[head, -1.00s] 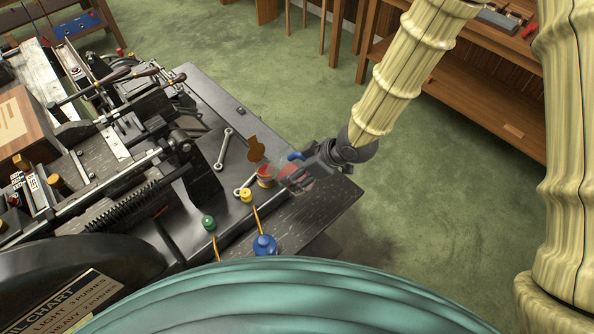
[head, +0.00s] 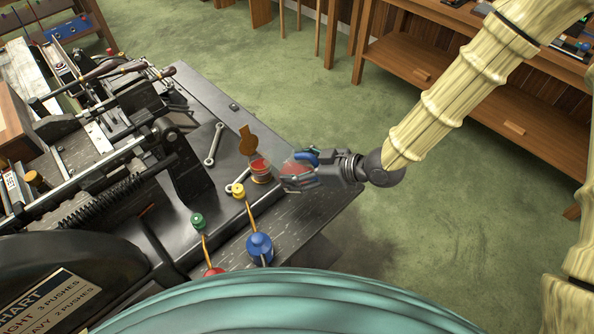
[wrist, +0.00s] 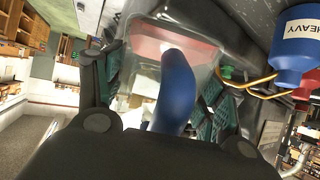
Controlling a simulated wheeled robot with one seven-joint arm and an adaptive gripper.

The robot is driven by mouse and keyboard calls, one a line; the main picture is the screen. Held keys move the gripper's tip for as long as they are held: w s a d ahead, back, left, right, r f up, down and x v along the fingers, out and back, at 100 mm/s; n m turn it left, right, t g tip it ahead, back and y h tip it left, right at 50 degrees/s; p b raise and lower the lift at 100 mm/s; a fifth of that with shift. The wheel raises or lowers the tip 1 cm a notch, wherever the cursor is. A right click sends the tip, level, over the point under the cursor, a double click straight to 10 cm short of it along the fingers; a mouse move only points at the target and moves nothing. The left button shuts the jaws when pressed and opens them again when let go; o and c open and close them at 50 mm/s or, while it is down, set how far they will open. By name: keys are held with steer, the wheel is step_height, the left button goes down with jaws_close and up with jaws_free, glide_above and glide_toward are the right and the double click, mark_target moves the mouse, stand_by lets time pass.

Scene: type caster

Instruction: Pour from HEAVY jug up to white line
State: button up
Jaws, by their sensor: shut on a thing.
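My gripper (head: 312,172) is shut on the blue handle (wrist: 174,90) of a clear jug (head: 290,168) holding reddish liquid. The jug is held over the right edge of the dark machine bed, tilted toward a small cup (head: 261,175). The cup has red inside and a raised brown lid (head: 247,140). The jug's front end is close to the cup's rim; I cannot tell whether they touch or whether liquid is flowing. In the wrist view the jug's clear body (wrist: 175,45) shows red liquid. I cannot make out a white line. A blue pot (wrist: 297,45) there is labelled HEAVY.
A wrench (head: 214,145) lies on the bed. Machine levers are at left. Open green floor lies beyond the bed, with wooden shelves behind.

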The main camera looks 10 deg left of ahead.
steer(key=shift+f+y+b, duration=0.45)
steer(key=shift+y+b, duration=0.05)
steer(key=shift+b, duration=0.55)
steer(key=shift+w+d+f+t+y+b, duration=0.1)
steer(key=shift+d+f+t+y+b, duration=0.15)
steer(key=shift+y+b, duration=0.4)
steer(key=shift+d+f+y+b, duration=0.15)
steer(key=shift+y+b, duration=0.3)
steer(key=shift+b, duration=0.8)
steer(key=shift+d+f+t+y+b, duration=0.2)
steer(key=shift+t+y+b, duration=0.15)
steer(key=shift+y+b, duration=0.6)
steer(key=shift+r+h, duration=0.15)
steer(key=shift+h, duration=0.1)
steer(key=shift+r, duration=0.1)
steer(key=shift+d+r+p, duration=0.3)
steer(key=shift+d+r, duration=0.25)
steer(key=shift+r, duration=0.05)
steer(key=shift+s+d+r+p, duration=0.3)
steer(key=shift+d+r+p, duration=0.2)
steer(key=shift+d+r, duration=0.2)
steer(key=shift+s+d+r+p, duration=0.25)
steer(key=shift+d+r+p, duration=0.25)
steer(key=shift+d+r, duration=0.2)
